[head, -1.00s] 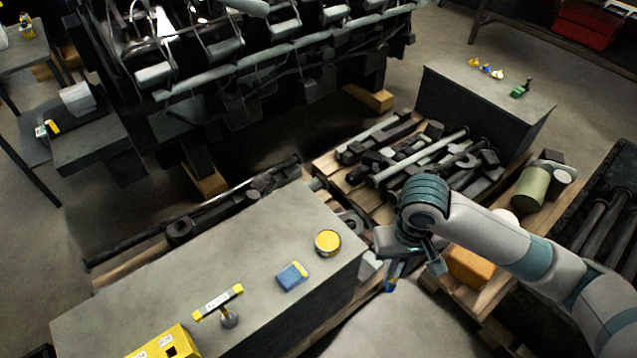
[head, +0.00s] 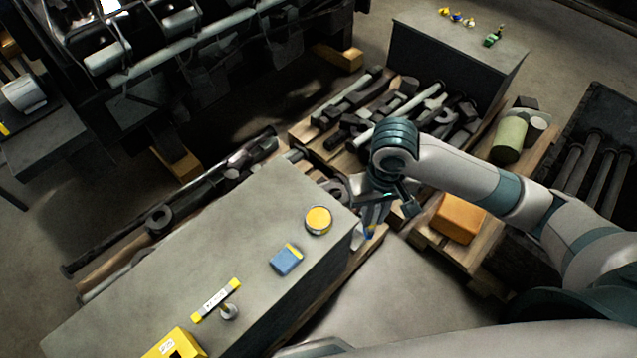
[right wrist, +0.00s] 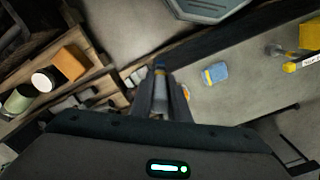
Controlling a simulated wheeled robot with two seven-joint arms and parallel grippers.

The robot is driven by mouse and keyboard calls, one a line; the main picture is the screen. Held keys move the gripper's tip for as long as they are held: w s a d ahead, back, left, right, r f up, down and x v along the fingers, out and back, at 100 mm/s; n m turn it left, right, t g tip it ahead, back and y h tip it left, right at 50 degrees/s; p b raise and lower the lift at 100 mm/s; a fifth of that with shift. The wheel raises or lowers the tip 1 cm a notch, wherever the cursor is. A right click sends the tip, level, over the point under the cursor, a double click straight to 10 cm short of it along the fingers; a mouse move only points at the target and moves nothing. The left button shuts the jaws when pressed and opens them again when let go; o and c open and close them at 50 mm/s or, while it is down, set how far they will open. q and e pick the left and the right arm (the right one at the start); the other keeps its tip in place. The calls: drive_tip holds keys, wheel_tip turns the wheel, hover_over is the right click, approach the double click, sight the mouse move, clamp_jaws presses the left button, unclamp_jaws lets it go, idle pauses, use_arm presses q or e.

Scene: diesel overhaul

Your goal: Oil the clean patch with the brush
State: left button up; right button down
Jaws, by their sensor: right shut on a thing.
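My right gripper (head: 372,218) is shut on a slim tool with a blue tip, probably the brush (right wrist: 160,66). It points down just off the right end of the grey bench (head: 255,215). In the right wrist view the fingers (right wrist: 162,92) close around the tool; its bristles cannot be made out. A round tin with a yellow top (head: 318,220) stands on the bench near that end, left of the gripper. The clean patch cannot be picked out in either view. My left gripper is not in view.
A blue and yellow sponge (head: 286,259), a small stand with a yellow-ended bar (head: 217,300) and a yellow box (head: 176,344) are on the bench. Pallets of metal parts (head: 400,105) lie behind the gripper. An orange block (head: 458,218) sits to its right.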

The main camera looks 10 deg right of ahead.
drive_tip(key=w+a+f+n+p, duration=0.3)
drive_tip(key=w+n, duration=0.4)
drive_tip(key=n, duration=0.5)
drive_tip(key=w+a+f+n+p, duration=0.3)
drive_tip(key=w+a+n+p, duration=0.3)
drive_tip(key=n, duration=0.5)
drive_tip(key=shift+w+f+n, duration=0.25)
drive_tip(key=shift+w+n, duration=0.15)
drive_tip(key=shift+w, duration=0.25)
drive_tip(key=shift+f, duration=0.1)
wheel_tip(320, 180, down, 6)
drive_tip(key=b, duration=0.5)
drive_tip(key=shift+f+b, duration=0.4)
drive_tip(key=shift+b, duration=0.05)
idle(1.1)
drive_tip(key=shift+s+d+p, duration=0.1)
drive_tip(key=shift+p, duration=0.2)
idle(2.0)
